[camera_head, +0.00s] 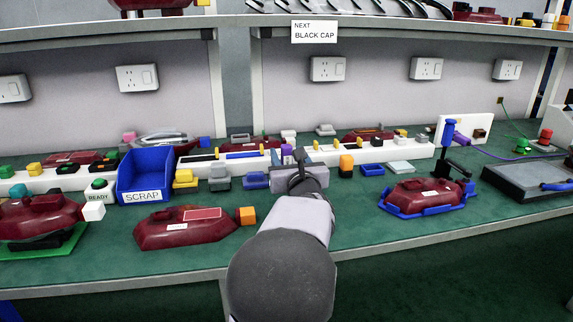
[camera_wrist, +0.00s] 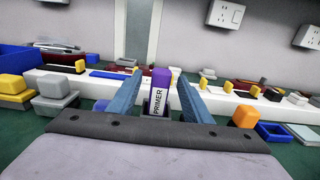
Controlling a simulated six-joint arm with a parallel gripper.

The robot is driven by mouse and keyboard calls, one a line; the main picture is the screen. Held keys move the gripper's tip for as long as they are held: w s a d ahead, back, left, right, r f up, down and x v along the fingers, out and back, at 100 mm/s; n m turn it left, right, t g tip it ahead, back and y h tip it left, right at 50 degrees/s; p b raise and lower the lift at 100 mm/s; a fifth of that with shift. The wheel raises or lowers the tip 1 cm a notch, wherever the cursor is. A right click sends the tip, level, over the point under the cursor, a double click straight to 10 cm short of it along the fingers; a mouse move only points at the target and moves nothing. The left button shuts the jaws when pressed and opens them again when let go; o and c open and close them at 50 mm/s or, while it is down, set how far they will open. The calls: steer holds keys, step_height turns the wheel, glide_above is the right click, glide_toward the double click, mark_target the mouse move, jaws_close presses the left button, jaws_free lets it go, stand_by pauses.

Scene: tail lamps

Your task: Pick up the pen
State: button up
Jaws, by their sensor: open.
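A pen-like upright item (camera_wrist: 159,100) with a purple cap and a white label reading PRIMER stands between my fingers in the wrist view. In the head view only its purple top (camera_head: 286,149) shows, beside my gripper (camera_head: 297,160). My gripper (camera_wrist: 159,78) is open, with one blue-grey finger on each side of the pen. I cannot tell whether either finger touches it.
A white rail (camera_wrist: 215,100) with yellow clips runs behind the pen. An orange block (camera_head: 346,162) and a blue tray (camera_head: 372,169) are at right. Grey and yellow blocks and the blue SCRAP bin (camera_head: 146,171) are at left. Red lamps (camera_head: 183,229) lie on the green bench.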

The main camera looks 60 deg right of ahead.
steer(key=shift+x, duration=2.9)
steer(key=c, duration=1.1)
